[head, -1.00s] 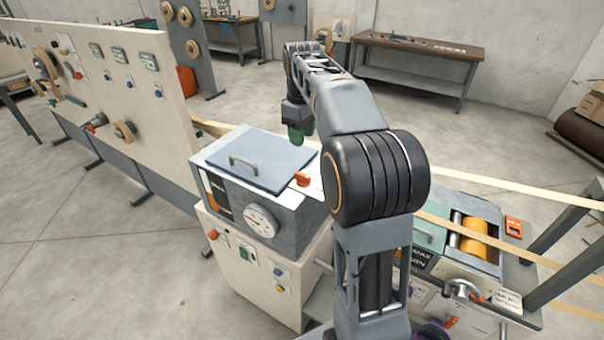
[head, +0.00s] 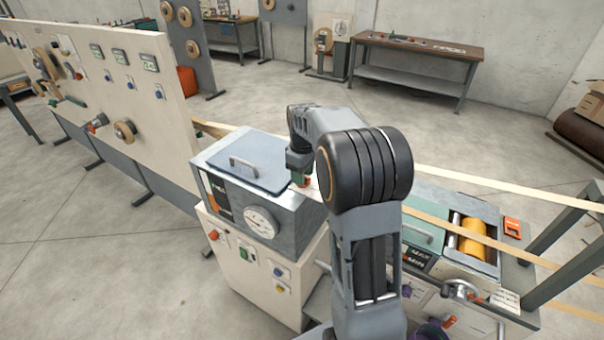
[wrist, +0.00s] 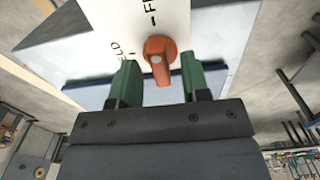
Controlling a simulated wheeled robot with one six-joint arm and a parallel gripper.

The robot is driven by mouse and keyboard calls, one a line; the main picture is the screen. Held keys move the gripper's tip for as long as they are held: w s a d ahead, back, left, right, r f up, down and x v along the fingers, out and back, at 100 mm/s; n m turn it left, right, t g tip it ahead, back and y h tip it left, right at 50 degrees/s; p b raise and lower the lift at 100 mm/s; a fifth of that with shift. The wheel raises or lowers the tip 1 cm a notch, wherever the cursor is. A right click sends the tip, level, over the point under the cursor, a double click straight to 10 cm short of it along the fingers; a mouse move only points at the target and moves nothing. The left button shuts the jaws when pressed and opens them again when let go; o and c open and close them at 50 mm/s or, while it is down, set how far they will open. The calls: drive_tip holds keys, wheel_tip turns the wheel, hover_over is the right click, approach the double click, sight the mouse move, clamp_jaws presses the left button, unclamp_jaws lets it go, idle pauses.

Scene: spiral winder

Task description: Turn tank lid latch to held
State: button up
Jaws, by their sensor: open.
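The tank (head: 222,185) has a blue-grey lid (head: 245,168) with a bar handle, and the lid lies flat on top. The orange latch knob (wrist: 160,58) sits on a white plate (wrist: 140,30) with partly visible lettering, "ELD" at left and "F" at top. In the wrist view the latch's narrow end points down the picture, toward my gripper. My gripper (wrist: 160,82) is open, with its green fingers on either side of the latch and a gap to each. In the head view my gripper (head: 300,178) is over the tank's right side and mostly covers the latch.
A round dial (head: 260,221) is on the tank's front, above a cabinet with several buttons. A second tank with a yellow roller (head: 473,238) stands at right. Pale strips run past behind my arm. A control panel (head: 110,90) stands at left.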

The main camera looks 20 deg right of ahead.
drive_tip(key=shift+f, duration=0.25)
drive_tip(key=shift+c, duration=0.2)
clamp_jaws()
